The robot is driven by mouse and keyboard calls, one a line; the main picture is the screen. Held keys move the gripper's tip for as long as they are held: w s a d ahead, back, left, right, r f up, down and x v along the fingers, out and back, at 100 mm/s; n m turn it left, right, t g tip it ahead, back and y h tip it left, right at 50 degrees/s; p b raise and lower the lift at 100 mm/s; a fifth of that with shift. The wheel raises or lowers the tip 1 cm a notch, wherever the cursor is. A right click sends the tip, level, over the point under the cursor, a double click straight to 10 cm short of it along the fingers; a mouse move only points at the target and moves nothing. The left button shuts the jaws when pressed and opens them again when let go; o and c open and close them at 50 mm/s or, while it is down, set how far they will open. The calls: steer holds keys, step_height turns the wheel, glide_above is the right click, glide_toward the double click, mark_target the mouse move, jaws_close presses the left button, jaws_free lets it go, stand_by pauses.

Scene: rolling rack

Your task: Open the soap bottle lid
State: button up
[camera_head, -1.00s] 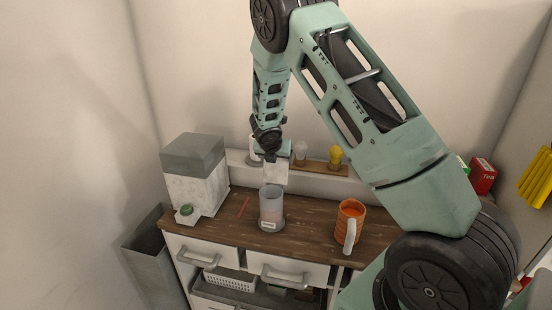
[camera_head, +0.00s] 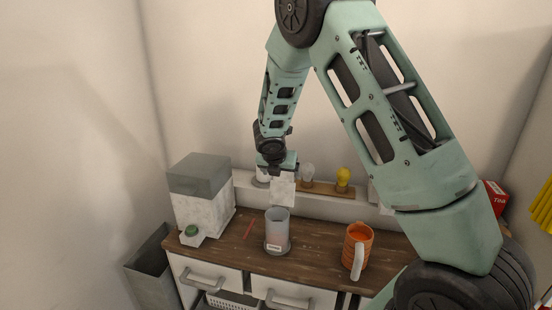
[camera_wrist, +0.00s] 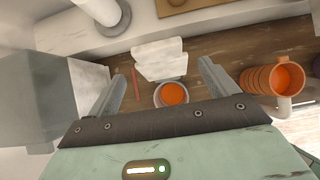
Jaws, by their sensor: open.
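A grey cylindrical container (camera_head: 277,232) with a small label stands on the wooden counter, taken here as the soap bottle. From above, in the wrist view (camera_wrist: 159,103), its round mouth shows orange inside. A white two-part slab (camera_wrist: 160,60) stands up at its far edge and looks like its raised lid; I cannot tell whether they are joined. The slab also shows in the head view (camera_head: 283,190), just under my gripper (camera_head: 277,168). In the wrist view my gripper (camera_wrist: 161,70) is open, with slab and mouth between its spread fingers and no visible grip.
An orange mug (camera_head: 357,248) stands on the counter to the right. A grey-topped box (camera_head: 200,190) with a green-capped item (camera_head: 192,232) stands left, beside a thin red stick (camera_head: 249,229). A back ledge holds a yellow bulb (camera_head: 343,176) and a pale bulb (camera_head: 307,173).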

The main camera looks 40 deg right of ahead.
steer(key=v, duration=1)
steer(key=shift+s+a+r, duration=0.15)
steer(key=shift+r, duration=0.15)
